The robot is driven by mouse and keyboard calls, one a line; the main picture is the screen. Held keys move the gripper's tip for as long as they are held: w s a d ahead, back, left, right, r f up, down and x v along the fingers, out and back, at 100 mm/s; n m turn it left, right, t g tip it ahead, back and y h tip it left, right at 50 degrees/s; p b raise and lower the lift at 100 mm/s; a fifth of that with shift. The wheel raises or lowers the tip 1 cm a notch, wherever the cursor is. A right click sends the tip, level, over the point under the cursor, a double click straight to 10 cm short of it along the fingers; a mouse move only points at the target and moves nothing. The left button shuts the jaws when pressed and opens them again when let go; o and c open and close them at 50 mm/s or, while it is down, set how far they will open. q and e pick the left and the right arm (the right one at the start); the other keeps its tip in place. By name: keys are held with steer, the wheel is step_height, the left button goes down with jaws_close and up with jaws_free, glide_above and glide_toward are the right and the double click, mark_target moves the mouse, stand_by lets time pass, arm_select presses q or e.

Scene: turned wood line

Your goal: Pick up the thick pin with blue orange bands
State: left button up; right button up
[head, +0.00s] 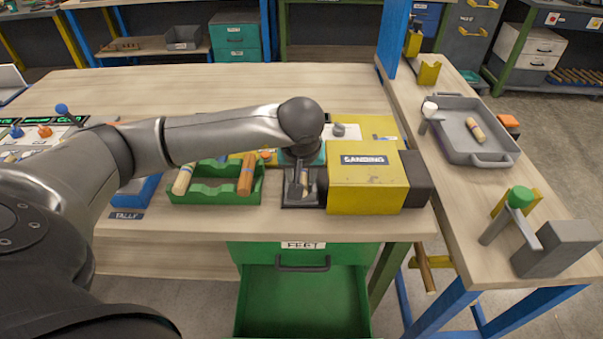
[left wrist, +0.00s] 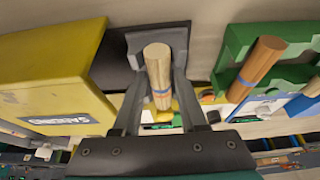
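A light wooden pin (left wrist: 157,68) with a blue band stands between the fingers of my left gripper (left wrist: 160,85) in the left wrist view. In the head view my left gripper (head: 303,180) points down over a small dark grey holder (head: 290,202), with part of the pin (head: 304,180) showing. The fingers are close to the pin's sides, but whether they press on it is not clear. My right gripper is not in view.
The yellow sanding box (head: 365,188) stands just right of the holder. A grey tray (head: 457,140) on the side bench holds one banded pin (head: 475,130). A green drawer (head: 302,300) is open below.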

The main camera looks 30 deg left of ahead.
arm_select(q)
jaws_close()
steer(key=shift+r, duration=0.15)
